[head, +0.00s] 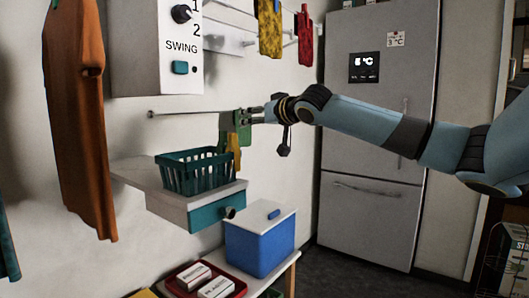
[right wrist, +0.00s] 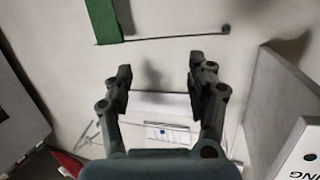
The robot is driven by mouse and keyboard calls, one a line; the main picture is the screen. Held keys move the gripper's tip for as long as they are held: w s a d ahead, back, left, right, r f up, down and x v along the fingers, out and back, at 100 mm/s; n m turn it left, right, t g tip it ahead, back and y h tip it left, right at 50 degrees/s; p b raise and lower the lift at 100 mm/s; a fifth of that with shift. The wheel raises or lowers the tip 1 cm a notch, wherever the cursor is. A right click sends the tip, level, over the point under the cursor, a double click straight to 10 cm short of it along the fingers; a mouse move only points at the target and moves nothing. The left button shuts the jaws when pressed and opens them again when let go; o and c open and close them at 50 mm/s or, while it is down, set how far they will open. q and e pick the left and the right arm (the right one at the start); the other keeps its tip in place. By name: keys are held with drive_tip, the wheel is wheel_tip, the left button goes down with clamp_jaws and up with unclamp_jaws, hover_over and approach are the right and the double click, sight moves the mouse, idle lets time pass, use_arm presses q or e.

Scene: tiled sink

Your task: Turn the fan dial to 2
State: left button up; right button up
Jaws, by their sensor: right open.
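The fan control box (head: 148,55) is on the wall at the upper left of the head view. Its round dark dial (head: 181,13) sits beside the printed 1 and 2; I cannot tell exactly where its pointer aims. Below it are the word SWING and a teal button (head: 180,67). My right gripper (head: 243,117) is to the right of and lower than the box, apart from the dial. In the right wrist view my right gripper (right wrist: 160,78) is open and empty; the box (right wrist: 300,155) shows at the lower right, its dial out of view. My left gripper is not in view.
A green cloth (head: 243,135) hangs by a wall rod (head: 185,114) near my right gripper. A teal basket (head: 195,172) stands on a wall shelf (head: 140,170) below. An orange garment (head: 78,120) hangs left. A blue box (head: 258,245) and fridge (head: 375,140) are farther right.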

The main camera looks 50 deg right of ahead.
wheel_tip(320, 180, down, 10)
drive_tip(key=d+g, duration=0.1)
drive_tip(key=d, duration=0.1)
drive_tip(key=shift+s+d+h+p, duration=0.3)
drive_tip(key=shift+s+h+p, duration=0.05)
drive_tip(key=shift+s+h, duration=0.05)
drive_tip(key=s+a+f+m+g, duration=0.1)
drive_tip(key=s+a+f+g, duration=0.15)
drive_tip(key=s+f, duration=0.75)
drive_tip(key=s+a+f+m+g+y, duration=0.1)
drive_tip(key=s+a+f+g, duration=0.15)
drive_tip(key=f, duration=1.45)
drive_tip(key=s+a+f+g, duration=0.25)
drive_tip(key=s+f, duration=0.45)
drive_tip(key=f, duration=0.7)
drive_tip(key=s+a+f+n+g, duration=0.2)
drive_tip(key=s+a+f, duration=0.5)
drive_tip(key=s, duration=0.6)
drive_tip(key=s+a+f+n+g+y, duration=0.1)
drive_tip(key=s+a+f+n+g, duration=0.1)
drive_tip(key=s+a+f, duration=0.5)
drive_tip(key=s+a+f+n+g+y, duration=0.1)
drive_tip(key=s+a+f, duration=0.7)
drive_tip(key=s, duration=1)
drive_tip(key=shift+s+f+n+g, duration=0.2)
drive_tip(key=shift+s+n+g, duration=0.15)
drive_tip(key=shift+n+g, duration=0.2)
